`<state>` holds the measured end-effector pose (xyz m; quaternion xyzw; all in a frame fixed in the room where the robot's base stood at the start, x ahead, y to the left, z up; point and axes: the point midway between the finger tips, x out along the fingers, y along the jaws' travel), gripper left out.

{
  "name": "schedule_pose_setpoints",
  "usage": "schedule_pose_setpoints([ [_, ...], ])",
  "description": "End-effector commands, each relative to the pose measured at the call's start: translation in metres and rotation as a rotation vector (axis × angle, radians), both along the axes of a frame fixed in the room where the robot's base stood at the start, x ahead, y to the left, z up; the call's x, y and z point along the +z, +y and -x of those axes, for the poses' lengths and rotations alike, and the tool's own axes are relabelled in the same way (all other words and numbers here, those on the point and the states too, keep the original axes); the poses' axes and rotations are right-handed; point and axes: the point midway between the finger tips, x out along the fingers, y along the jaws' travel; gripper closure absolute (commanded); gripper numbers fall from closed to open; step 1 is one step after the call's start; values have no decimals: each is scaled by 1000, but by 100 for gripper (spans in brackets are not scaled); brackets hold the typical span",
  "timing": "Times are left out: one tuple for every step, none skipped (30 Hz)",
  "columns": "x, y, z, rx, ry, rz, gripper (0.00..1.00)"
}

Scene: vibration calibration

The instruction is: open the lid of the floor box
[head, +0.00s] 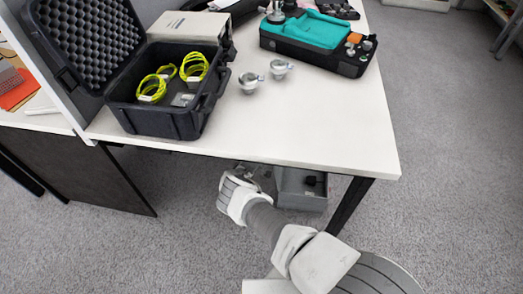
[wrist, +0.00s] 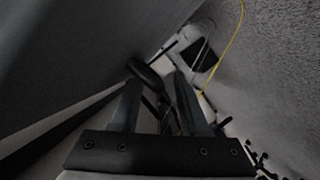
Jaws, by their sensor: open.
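My gripper (wrist: 157,88) is open in the wrist view, its two dark fingers pointing away from the camera. A dark rounded piece shows near the left fingertip; I cannot tell whether they touch. Beyond the fingers, a light frame with a dark patch (wrist: 205,58) lies on the carpet; it may be the floor box, but its lid is not clear. In the head view my arm reaches low to the front edge of the table, and my gripper's fingers are hidden under it. No floor box can be made out clearly there.
A grey bin (head: 301,201) with dark items stands under the white table (head: 330,120), right of my wrist. A table leg (head: 349,205) is farther right. On the table are an open black case (head: 160,122) and a teal-topped device (head: 312,30). A yellow cable (wrist: 226,52) crosses the carpet.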

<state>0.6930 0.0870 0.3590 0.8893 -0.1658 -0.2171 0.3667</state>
Motion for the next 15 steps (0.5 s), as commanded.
schedule_pose_setpoints([
  [4,2,3,1,1,0,55],
  [5,4,5,1,1,0,55],
  [7,5,9,2,2,0,55],
  [8,7,11,1,1,1,55],
  [9,8,15,2,2,1,55],
  [11,10,19,2,2,1,55],
  [13,13,22,3,2,1,55],
  [15,15,26,3,2,1,55],
  [17,19,33,4,2,2,55],
  [19,22,39,4,2,3,55],
  [20,25,44,3,2,2,55],
  [23,28,51,4,3,3,55],
  [24,31,57,4,3,2,55],
  [26,35,62,4,2,1,55],
  [28,38,70,3,2,3,55],
])
